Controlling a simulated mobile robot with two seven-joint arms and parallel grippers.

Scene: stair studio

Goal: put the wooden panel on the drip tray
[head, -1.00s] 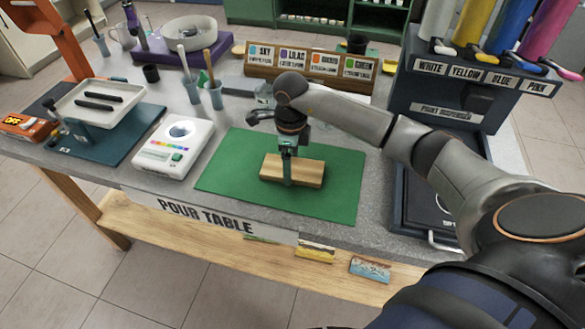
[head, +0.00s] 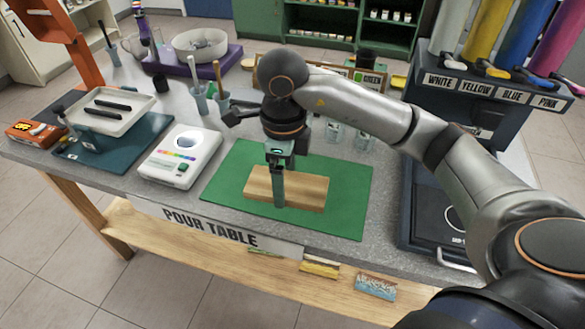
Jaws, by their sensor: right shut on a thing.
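The wooden panel (head: 308,193) is a light, flat block above the green mat (head: 345,220), near its middle. My right gripper (head: 278,190) comes down from above and is shut on the panel, one finger showing across its front face. The panel looks level and raised a little off the mat. The white tray (head: 133,123) at the left, which I take as the drip tray, stands on a teal base (head: 140,148) and has two black bars lying across it. My left gripper is not in view.
A white scale (head: 172,168) stands between the teal base and the mat. Cups with sticks (head: 200,100) stand behind it. An orange upright (head: 60,35) rises behind the tray. The paint dispenser (head: 460,105) is at the right. My right arm hides part of the labelled rack.

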